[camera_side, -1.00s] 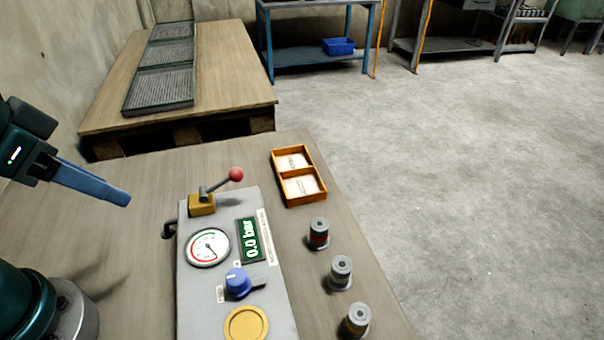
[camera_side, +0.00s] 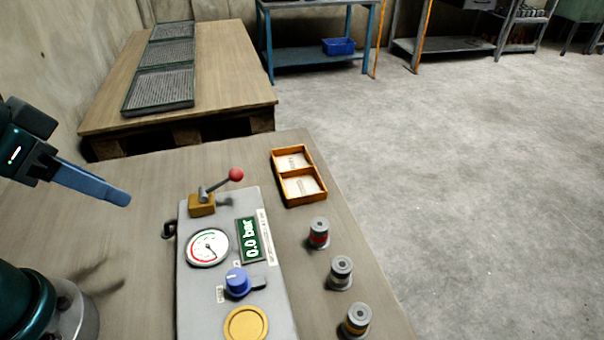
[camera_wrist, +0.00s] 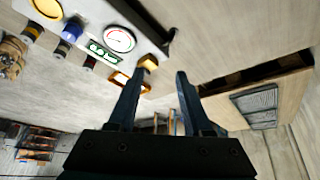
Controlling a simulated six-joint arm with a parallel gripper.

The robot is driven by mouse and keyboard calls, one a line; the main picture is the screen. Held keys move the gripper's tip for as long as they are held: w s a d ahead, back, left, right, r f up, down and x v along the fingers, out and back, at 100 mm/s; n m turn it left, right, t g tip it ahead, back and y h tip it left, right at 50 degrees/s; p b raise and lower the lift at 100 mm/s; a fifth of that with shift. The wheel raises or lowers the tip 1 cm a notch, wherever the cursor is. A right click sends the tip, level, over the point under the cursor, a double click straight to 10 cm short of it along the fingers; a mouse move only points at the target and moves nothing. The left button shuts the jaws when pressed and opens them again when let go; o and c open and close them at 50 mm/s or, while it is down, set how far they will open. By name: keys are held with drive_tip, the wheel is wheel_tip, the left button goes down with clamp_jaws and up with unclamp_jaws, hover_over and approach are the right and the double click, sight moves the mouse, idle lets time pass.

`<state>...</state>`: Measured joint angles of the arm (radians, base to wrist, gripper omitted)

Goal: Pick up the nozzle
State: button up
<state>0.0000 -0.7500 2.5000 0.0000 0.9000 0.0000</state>
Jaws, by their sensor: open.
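Three short grey cylinders that look like nozzles stand upright in a row on the table right of the panel. One has a red band (camera_side: 318,233), one looks grey (camera_side: 340,272), and one has a yellow band (camera_side: 356,320). Which one is meant cannot be told. They also show small at upper left in the wrist view, including the red-banded one (camera_wrist: 90,62). My gripper (camera_side: 127,198) is at the left in the side view, above the table and well away from them. In the wrist view its two fingers (camera_wrist: 161,74) are apart with nothing between them.
The grey panel (camera_side: 205,300) has a lever with a red ball (camera_side: 236,174), a gauge (camera_side: 208,247), a 0.0 bar display (camera_side: 250,240), a blue knob (camera_side: 237,282) and a yellow disc (camera_side: 246,323). An orange two-compartment tray (camera_side: 322,196) lies behind the cylinders. A brown coiled thing (camera_wrist: 12,52) shows in the wrist view.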

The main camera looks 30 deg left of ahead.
drive_tip(key=o, duration=0.4)
drive_tip(key=shift+c, duration=0.2)
